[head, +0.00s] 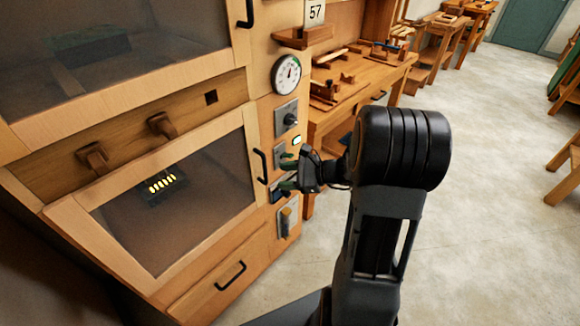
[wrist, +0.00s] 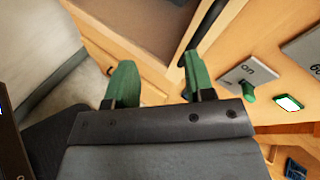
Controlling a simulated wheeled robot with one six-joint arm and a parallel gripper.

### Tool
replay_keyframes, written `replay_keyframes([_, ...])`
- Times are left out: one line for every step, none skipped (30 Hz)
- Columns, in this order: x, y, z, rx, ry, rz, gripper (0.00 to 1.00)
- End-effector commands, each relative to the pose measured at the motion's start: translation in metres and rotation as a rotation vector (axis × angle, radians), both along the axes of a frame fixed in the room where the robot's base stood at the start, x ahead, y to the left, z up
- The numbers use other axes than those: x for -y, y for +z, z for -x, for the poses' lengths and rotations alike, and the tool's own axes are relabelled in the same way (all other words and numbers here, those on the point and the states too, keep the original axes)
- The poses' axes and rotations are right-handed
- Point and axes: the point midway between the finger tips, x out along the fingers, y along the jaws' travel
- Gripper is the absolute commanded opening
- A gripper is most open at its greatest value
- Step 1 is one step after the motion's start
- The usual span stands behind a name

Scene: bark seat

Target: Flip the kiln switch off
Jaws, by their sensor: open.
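The kiln switch (wrist: 249,92) is a small green lever on a grey plate in the wrist view, with a label that seems to read "on". A lit white-green lamp (wrist: 288,103) is beside it. In the head view the switch plate (head: 286,159) is on the wooden panel below the lit lamp (head: 297,140), partly covered by my gripper (head: 285,175). My gripper, with green fingertips (wrist: 160,84) in the wrist view, is open with nothing between the fingers. The switch is to the right of both fingers there, apart from them.
A black door handle (head: 262,166) is close by my fingers; it also shows in the wrist view (wrist: 192,50). A gauge (head: 286,74), a knob plate (head: 287,117) and a lower plate with a yellow part (head: 288,217) share the panel. A workbench (head: 360,85) stands behind; floor at right is open.

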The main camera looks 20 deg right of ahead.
Motion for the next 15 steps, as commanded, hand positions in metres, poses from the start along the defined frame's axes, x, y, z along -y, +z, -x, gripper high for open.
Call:
replay_keyframes([0.024, -0.026, -0.011, -0.017, -0.117, -0.102, 0.49])
replay_keyframes([0.037, -0.032, -0.017, -0.020, -0.179, -0.156, 0.49])
replay_keyframes([0.054, -0.041, -0.024, -0.022, -0.256, -0.221, 0.49])
replay_keyframes([0.065, -0.047, -0.027, -0.022, -0.306, -0.264, 0.49])
replay_keyframes([0.076, -0.052, -0.030, -0.020, -0.355, -0.303, 0.49])
replay_keyframes([0.089, -0.059, -0.033, -0.018, -0.410, -0.347, 0.49])
replay_keyframes([0.098, -0.063, -0.034, -0.015, -0.445, -0.375, 0.49])
replay_keyframes([0.106, -0.067, -0.036, -0.012, -0.476, -0.399, 0.49])
replay_keyframes([0.114, -0.071, -0.037, -0.009, -0.512, -0.425, 0.49])
replay_keyframes([0.119, -0.074, -0.038, -0.007, -0.532, -0.442, 0.49])
replay_keyframes([0.123, -0.076, -0.039, -0.005, -0.548, -0.454, 0.49])
replay_keyframes([0.126, -0.077, -0.042, -0.002, -0.564, -0.466, 0.49])
replay_keyframes([0.127, -0.078, -0.044, 0.000, -0.572, -0.473, 0.49])
replay_keyframes([0.127, -0.079, -0.047, 0.000, -0.578, -0.477, 0.49])
replay_keyframes([0.126, -0.079, -0.052, 0.001, -0.583, -0.481, 0.49])
